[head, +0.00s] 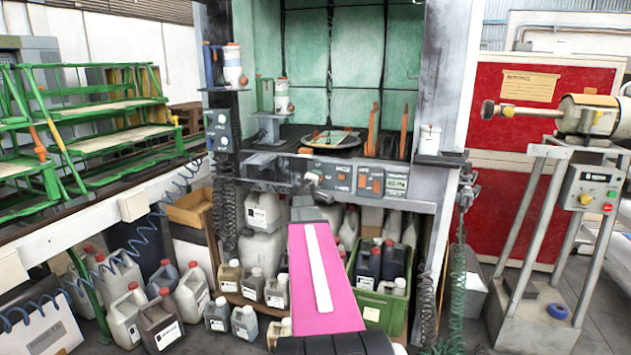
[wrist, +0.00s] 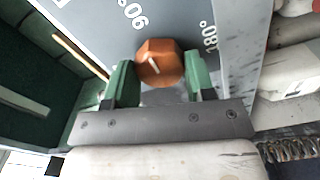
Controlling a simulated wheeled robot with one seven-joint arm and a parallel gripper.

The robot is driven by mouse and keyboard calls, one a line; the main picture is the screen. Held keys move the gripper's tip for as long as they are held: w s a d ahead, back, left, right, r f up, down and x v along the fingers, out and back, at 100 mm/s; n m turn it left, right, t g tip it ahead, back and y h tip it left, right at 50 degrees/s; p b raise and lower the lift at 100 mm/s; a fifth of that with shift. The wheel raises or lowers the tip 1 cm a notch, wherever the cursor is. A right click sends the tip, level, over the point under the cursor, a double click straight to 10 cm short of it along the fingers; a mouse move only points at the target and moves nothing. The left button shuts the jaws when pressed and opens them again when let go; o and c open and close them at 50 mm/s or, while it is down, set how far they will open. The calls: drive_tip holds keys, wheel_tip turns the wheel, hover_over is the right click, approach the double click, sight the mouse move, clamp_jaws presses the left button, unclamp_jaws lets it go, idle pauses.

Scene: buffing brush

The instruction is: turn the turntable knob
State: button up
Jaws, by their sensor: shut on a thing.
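The turntable knob (wrist: 160,58) is an orange-brown, faceted knob with a short pale pointer line. It sits on a grey panel (wrist: 185,18) with 90° printed to its left and 180° to its right. My gripper (wrist: 161,80) has green fingers, one on each side of the knob, and is shut on it. In the head view my gripper (head: 312,182) is small, at the front of the booth, and I cannot make out the knob there. The round turntable (head: 333,140) lies on the booth floor above the panel.
Several jugs (head: 263,212) stand on the shelf under the booth, close to my arm. A coiled green hose (head: 458,285) hangs at the right. A buffing machine (head: 590,115) stands farther right.

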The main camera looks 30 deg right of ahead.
drive_tip(key=shift+f+m, duration=0.1)
drive_tip(key=shift+m, duration=8.6)
drive_tip(key=o, duration=0.9)
drive_tip(key=shift+a, duration=0.1)
drive_tip(key=v, duration=1)
drive_tip(key=shift+s+a, duration=0.2)
drive_tip(key=shift+s, duration=0.15)
